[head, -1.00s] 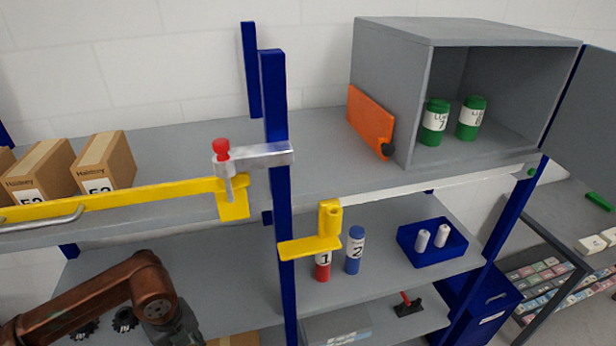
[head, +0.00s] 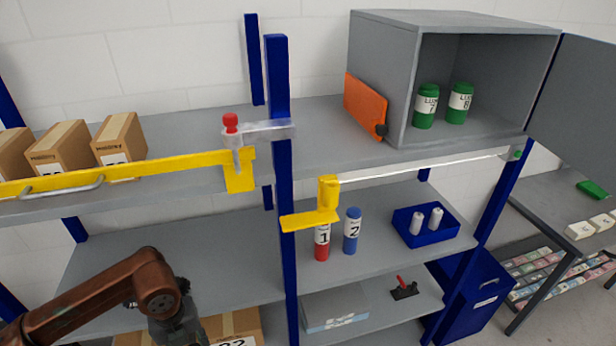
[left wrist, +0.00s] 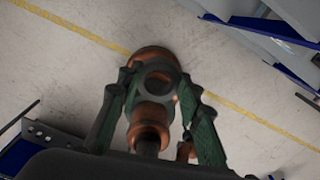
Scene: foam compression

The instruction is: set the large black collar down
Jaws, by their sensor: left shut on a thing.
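My left arm (head: 130,285) comes in from the lower left of the head view. Its gripper lies below that picture's edge. In the left wrist view the two dark green and black fingers of my left gripper (left wrist: 155,92) are closed around a dark, rounded piece, which I take to be the large black collar (left wrist: 158,80). Copper-coloured parts show around and behind it, so its outline is hard to make out. The floor lies beyond the fingers. My right gripper is in neither view.
A shelf rack with blue posts (head: 281,180) stands ahead, with a yellow bar (head: 120,172) across its left bay. A red bottle (head: 322,243), a blue bottle (head: 352,232) and a blue tray (head: 405,229) stand on the middle shelf. Cartons (head: 232,326) sit low beside my arm.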

